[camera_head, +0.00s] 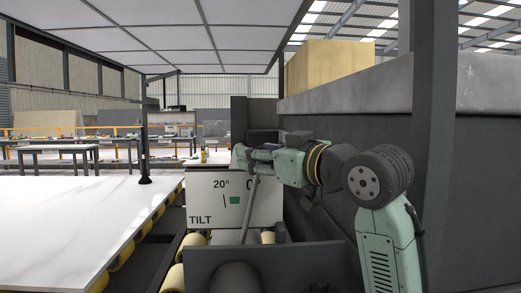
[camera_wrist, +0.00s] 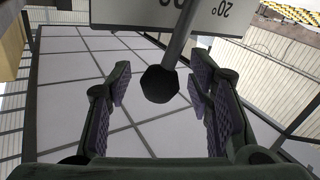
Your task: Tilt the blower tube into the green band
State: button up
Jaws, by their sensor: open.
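The blower tube (camera_head: 249,205) is a thin grey rod rising in front of the white TILT board (camera_head: 202,199), leaning slightly right toward its top. In the wrist view the tube (camera_wrist: 181,38) ends in a dark faceted knob (camera_wrist: 160,84). My gripper (camera_head: 241,153) is at the tube's upper end. In the wrist view my open gripper (camera_wrist: 160,76) has a finger on each side of the knob, with gaps showing; depth is unclear.
A dark grey housing (camera_head: 267,268) stands at the tube's foot. A white stone slab (camera_head: 70,220) lies on yellow rollers (camera_head: 146,229) at left. A dark wall (camera_head: 330,180) stands close on the right, behind my arm. A thin black post (camera_head: 144,150) stands on the slab side.

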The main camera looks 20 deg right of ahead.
jog(key=shift+w, duration=0.1)
jog(key=shift+c, duration=0.4)
grip_shut()
dwell(0.4)
